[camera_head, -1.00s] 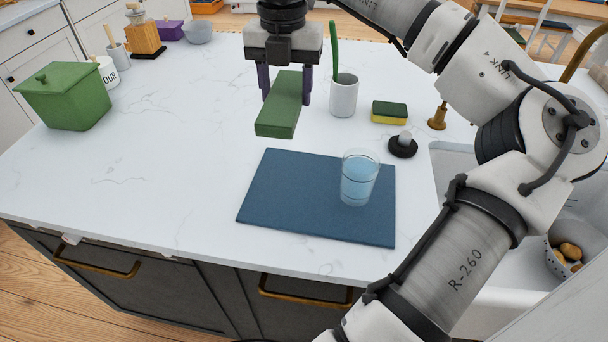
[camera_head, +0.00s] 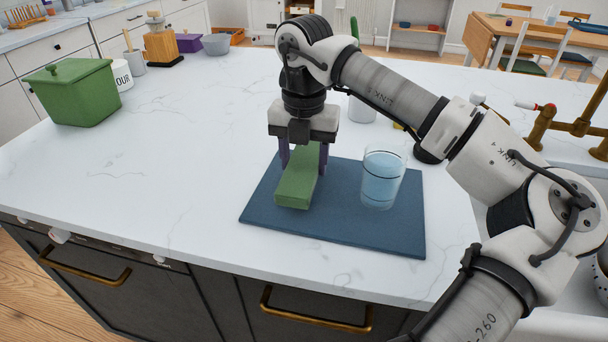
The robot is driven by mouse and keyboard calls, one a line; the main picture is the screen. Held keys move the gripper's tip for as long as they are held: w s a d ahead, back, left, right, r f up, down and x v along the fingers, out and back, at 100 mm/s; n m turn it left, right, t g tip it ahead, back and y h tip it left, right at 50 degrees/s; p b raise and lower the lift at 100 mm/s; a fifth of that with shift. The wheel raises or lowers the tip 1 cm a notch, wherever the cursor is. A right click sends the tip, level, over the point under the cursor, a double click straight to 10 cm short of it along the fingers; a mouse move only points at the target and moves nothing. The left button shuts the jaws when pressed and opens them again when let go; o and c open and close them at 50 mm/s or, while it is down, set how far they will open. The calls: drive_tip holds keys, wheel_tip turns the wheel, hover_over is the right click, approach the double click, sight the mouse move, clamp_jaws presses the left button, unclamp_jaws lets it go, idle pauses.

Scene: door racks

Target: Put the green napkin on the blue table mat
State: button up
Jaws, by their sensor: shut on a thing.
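The green napkin (camera_head: 298,182) is a folded block between the fingers of my gripper (camera_head: 304,160), which is shut on it. It is over the left part of the blue table mat (camera_head: 335,226). Whether the napkin touches the mat or hangs just above it, I cannot tell. The mat lies flat on the white counter. A glass of water (camera_head: 382,180) stands on the right part of the mat, to the right of the napkin with a gap between them.
A green lidded box (camera_head: 75,95) stands at the back left, beside a white flour jar (camera_head: 122,74). My arm covers part of a white cup (camera_head: 362,109) behind the mat. Brass taps (camera_head: 560,125) are at the right. The counter left of the mat is clear.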

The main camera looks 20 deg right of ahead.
sight(304, 161)
drive_tip(key=shift+f, duration=1.1)
drive_tip(key=shift+b, duration=0.35)
drive_tip(key=shift+f, duration=0.25)
drive_tip(key=o, duration=1)
drive_tip(key=shift+r, duration=0.1)
drive_tip(key=shift+c, duration=0.2)
drive_tip(key=shift+r, duration=0.1)
wheel_tip(304, 161, up, 12)
